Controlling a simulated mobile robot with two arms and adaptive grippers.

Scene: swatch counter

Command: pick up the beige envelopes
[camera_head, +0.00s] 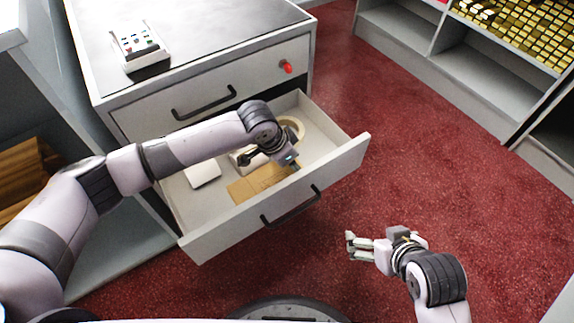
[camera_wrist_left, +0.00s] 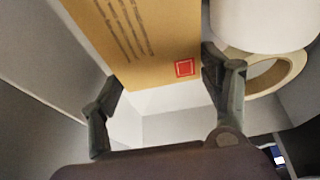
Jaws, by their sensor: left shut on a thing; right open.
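The beige envelopes (camera_head: 255,184) lie flat in the open drawer (camera_head: 350,152), near its front. In the left wrist view, the top envelope (camera_wrist_left: 135,30) shows dark printed lines and a red square stamp. My left gripper (camera_head: 292,164) reaches down into the drawer at their right end. In the left wrist view its fingers (camera_wrist_left: 160,68) are on either side of the envelopes, gripping them. The head view hides the exact contact behind my wrist. My right gripper (camera_head: 354,246) is open and empty, above the red floor in front of the drawer.
A tape roll (camera_head: 297,128) lies in the drawer behind my left wrist. A white block (camera_head: 203,174) is at the drawer's left. The drawer walls rise around the envelopes. A small tray (camera_head: 140,47) stands on the counter. Shelves with gold blocks (camera_head: 520,32) are at right.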

